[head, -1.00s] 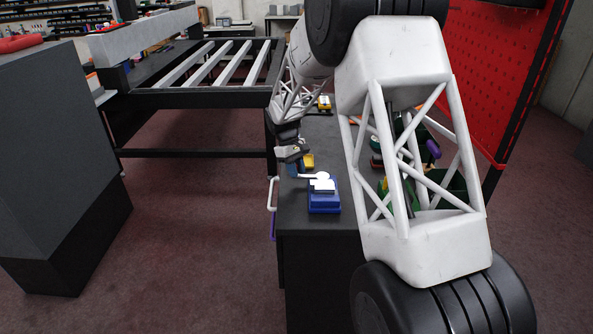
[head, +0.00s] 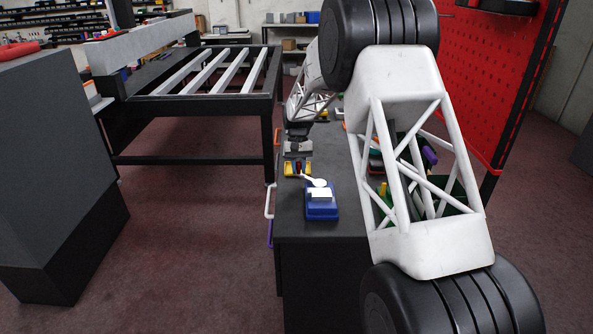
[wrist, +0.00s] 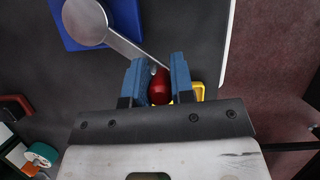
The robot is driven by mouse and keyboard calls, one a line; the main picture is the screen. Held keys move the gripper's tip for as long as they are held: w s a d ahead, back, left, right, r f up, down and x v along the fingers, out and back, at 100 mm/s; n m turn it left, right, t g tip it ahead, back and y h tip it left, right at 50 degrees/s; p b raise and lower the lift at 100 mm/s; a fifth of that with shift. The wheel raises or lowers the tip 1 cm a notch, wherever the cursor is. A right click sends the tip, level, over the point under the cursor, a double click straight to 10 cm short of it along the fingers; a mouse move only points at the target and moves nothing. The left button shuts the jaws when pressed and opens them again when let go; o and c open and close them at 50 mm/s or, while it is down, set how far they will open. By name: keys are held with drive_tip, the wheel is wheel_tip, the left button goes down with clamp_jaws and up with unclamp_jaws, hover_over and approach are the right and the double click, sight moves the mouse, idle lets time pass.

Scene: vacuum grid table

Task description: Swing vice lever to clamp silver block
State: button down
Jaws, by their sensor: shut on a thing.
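The blue vice (head: 322,211) stands near the front of the dark bench. A silver-white piece (head: 320,194) sits on top of it; I cannot tell whether this is the block. The vice's silver lever (head: 308,178) runs from a round hub (wrist: 85,20) toward the upper left in the head view. Its end has a red knob (wrist: 159,88). My gripper (wrist: 159,60) has its blue fingers on both sides of the red knob and is shut on it. In the head view, my gripper (head: 298,164) is just beyond the vice.
A yellow object (head: 290,170) lies behind my fingers, close to the bench's left edge; it shows partly in the wrist view (wrist: 200,92). White and purple handles (head: 268,202) stick out at that edge. Green bins (head: 430,205) stand right, partly hidden by my arm.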

drive_tip(key=shift+w+d+r+m, duration=0.1)
drive_tip(key=shift+w+d+m, duration=0.1)
drive_tip(key=shift+m, duration=0.1)
drive_tip(key=c, duration=1)
unclamp_jaws()
drive_tip(key=v, duration=0.7)
drive_tip(key=shift+w+r, duration=0.15)
drive_tip(key=shift+r, duration=0.2)
